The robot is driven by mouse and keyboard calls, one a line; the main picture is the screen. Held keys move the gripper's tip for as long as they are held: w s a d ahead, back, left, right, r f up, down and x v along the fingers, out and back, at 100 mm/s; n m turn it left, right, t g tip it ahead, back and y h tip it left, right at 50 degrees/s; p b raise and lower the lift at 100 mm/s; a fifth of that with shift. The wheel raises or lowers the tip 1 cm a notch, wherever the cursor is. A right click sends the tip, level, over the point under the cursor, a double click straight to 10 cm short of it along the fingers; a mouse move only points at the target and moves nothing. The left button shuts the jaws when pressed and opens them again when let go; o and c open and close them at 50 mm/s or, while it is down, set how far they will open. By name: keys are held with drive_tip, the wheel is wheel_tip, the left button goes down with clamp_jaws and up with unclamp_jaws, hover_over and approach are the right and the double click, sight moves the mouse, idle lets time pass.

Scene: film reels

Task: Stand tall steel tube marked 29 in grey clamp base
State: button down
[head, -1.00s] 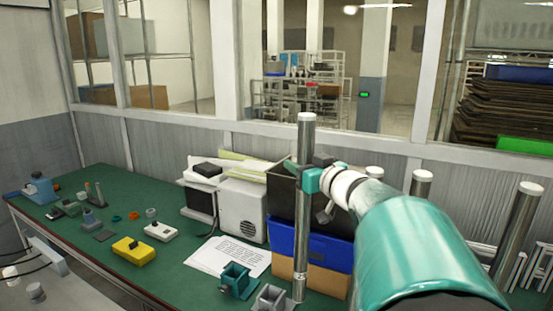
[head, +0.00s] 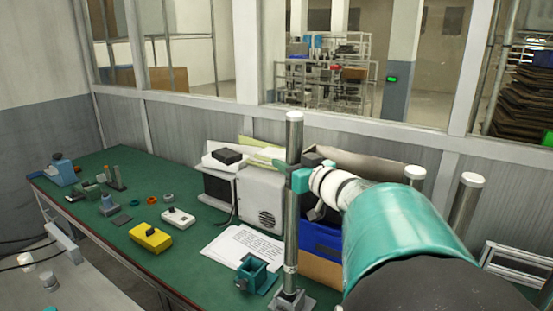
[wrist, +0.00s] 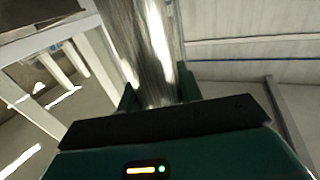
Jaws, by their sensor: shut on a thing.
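My gripper (head: 297,178) is shut on the tall steel tube (head: 292,225) around its upper half and holds it about upright. The tube has a pale top cap and a small mark near its lower end, too small to read. The grey clamp base (head: 304,303) is at the bottom edge of the head view, partly hidden by the tube. The tube's lower end lines up with this base; I cannot tell whether it is inside it or just above. In the wrist view the shiny tube (wrist: 150,45) runs between my two fingers.
A teal clamp base (head: 258,274) and a paper sheet (head: 240,246) lie left of the tube. A white speaker box (head: 262,200) and a blue bin (head: 322,240) stand behind. Other steel tubes (head: 467,210) stand at right. Small parts and a yellow box (head: 151,238) lie on the green bench.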

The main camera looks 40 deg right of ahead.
drive_tip(key=shift+s+f, duration=0.1)
drive_tip(key=shift+f, duration=2.4)
drive_tip(key=shift+a+f, duration=0.1)
drive_tip(key=shift+f, duration=0.5)
drive_tip(key=c, duration=1.2)
unclamp_jaws()
drive_tip(key=shift+c, duration=0.2)
drive_tip(key=shift+f, duration=0.1)
drive_tip(key=s, duration=1.1)
drive_tip(key=shift+a, duration=0.2)
